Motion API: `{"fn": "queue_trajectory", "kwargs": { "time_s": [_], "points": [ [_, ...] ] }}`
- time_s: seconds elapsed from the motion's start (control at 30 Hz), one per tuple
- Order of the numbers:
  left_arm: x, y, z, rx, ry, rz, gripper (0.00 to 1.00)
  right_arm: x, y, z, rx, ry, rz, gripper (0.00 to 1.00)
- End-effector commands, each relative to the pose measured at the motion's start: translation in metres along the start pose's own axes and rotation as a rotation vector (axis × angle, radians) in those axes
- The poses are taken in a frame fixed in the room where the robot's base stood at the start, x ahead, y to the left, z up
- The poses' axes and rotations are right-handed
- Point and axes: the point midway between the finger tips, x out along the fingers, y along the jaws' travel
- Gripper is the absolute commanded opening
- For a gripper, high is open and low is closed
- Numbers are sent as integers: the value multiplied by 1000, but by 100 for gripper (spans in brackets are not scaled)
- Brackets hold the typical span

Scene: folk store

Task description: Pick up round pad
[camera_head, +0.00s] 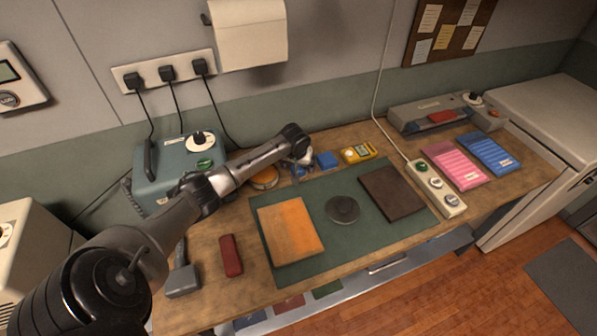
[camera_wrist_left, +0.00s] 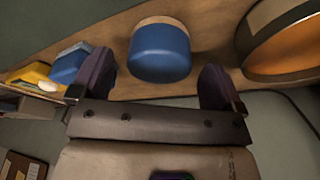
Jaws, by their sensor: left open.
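A dark round pad (camera_head: 342,209) lies flat on the green mat (camera_head: 340,238), between an orange-brown square block (camera_head: 290,230) and a dark brown square block (camera_head: 396,192). My left gripper (camera_head: 303,157) is at the back of the bench, behind the mat and up and left of the dark pad. In the left wrist view, my left gripper (camera_wrist_left: 157,88) is open. A blue round piece with a wooden base (camera_wrist_left: 160,52) shows between its fingers, with gaps on both sides. The dark pad cannot be made out in the wrist view. My right gripper is not in view.
A blue block (camera_head: 327,160) and a yellow device (camera_head: 358,153) stand right of my left gripper. An orange round piece (camera_head: 265,178) and a teal machine (camera_head: 178,168) are to its left. A switch strip (camera_head: 436,188) lies right of the mat.

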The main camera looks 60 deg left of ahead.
Motion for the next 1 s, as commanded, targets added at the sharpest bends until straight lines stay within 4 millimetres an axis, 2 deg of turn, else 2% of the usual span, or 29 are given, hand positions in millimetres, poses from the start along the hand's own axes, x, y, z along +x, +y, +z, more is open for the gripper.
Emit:
{"fn": "queue_trajectory", "kwargs": {
  "time_s": [0.13,0.47,1.0],
  "points": [
    [14,0,0,-2,1,1,94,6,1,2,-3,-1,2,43],
    [16,0,0,0,1,1,93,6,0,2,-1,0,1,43],
    [16,0,0,0,1,0,41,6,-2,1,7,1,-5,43]
  ]
}}
